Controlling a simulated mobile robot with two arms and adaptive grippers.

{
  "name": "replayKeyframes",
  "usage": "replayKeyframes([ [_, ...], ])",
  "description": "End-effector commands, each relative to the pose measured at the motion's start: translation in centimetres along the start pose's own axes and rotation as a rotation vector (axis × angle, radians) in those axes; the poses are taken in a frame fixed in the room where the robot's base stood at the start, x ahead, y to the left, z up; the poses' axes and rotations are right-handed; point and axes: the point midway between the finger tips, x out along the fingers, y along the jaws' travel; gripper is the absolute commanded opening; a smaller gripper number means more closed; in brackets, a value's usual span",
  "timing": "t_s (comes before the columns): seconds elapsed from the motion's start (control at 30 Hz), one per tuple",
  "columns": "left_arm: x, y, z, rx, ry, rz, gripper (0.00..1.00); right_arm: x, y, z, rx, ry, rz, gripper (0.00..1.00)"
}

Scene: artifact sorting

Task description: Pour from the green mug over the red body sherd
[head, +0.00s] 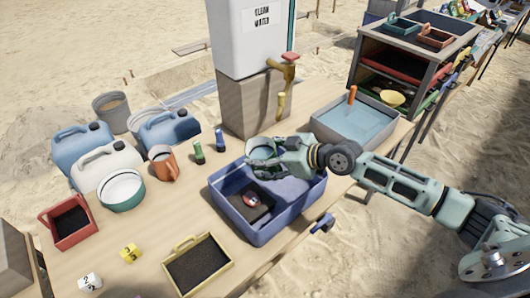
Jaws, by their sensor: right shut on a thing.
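My right gripper (281,147) comes in from the right and is shut on the green mug (260,148). It holds the mug above the back part of a blue tub (266,232). The mug's open rim shows; I cannot tell exactly how far it tilts, and no stream of water shows. A small red and white piece, seemingly the red body sherd (252,201), lies on a dark tray in the left part of the tub. The mug is behind and above the sherd. My left gripper is out of view.
A water tank with a tap (289,59) stands behind the tub. A water basin (352,130) is to the right. An orange jug (163,165), a teal-rimmed bowl (121,203), and a yellow-framed sieve (198,278) are to the left.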

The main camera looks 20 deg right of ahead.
Motion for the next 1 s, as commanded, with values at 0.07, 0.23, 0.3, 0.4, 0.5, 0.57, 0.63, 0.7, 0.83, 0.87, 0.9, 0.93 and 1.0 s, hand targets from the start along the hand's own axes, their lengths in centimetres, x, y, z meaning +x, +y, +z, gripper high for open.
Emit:
replayKeyframes([
  [0.07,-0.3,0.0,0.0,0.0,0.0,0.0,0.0,0.0,0.1,-0.2,-0.007,0.001,0.004,0.36],
  [0.23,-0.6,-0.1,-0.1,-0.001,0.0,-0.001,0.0,0.1,0.1,0.0,-0.022,-0.006,0.011,0.36],
  [0.3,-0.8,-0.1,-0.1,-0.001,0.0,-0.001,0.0,0.1,0.1,0.1,-0.028,-0.008,0.014,0.36],
  [0.4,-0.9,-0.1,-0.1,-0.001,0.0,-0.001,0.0,0.2,0.1,0.2,-0.038,-0.013,0.018,0.36],
  [0.5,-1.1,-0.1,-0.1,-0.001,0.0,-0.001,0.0,0.3,0.1,0.4,-0.047,-0.018,0.022,0.36],
  [0.57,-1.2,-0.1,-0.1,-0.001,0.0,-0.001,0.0,0.3,0.0,0.5,-0.053,-0.021,0.024,0.36],
  [0.63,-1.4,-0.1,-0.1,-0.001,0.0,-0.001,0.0,0.3,0.0,0.6,-0.059,-0.024,0.026,0.36],
  [0.7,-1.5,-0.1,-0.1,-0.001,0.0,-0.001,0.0,0.4,0.0,0.6,-0.065,-0.026,0.029,0.36],
  [0.83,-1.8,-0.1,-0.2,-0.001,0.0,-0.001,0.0,0.5,-0.1,0.8,-0.077,-0.031,0.033,0.36],
  [0.87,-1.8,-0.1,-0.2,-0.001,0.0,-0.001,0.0,0.5,-0.1,0.8,-0.08,-0.033,0.034,0.36],
  [0.9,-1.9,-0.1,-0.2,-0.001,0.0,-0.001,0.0,0.5,-0.1,0.9,-0.084,-0.034,0.036,0.36],
  [0.93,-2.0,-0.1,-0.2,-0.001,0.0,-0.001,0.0,0.5,-0.1,0.9,-0.088,-0.036,0.037,0.36],
  [1.0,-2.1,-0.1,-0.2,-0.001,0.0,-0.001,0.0,0.5,-0.1,1.0,-0.094,-0.039,0.04,0.36],
])
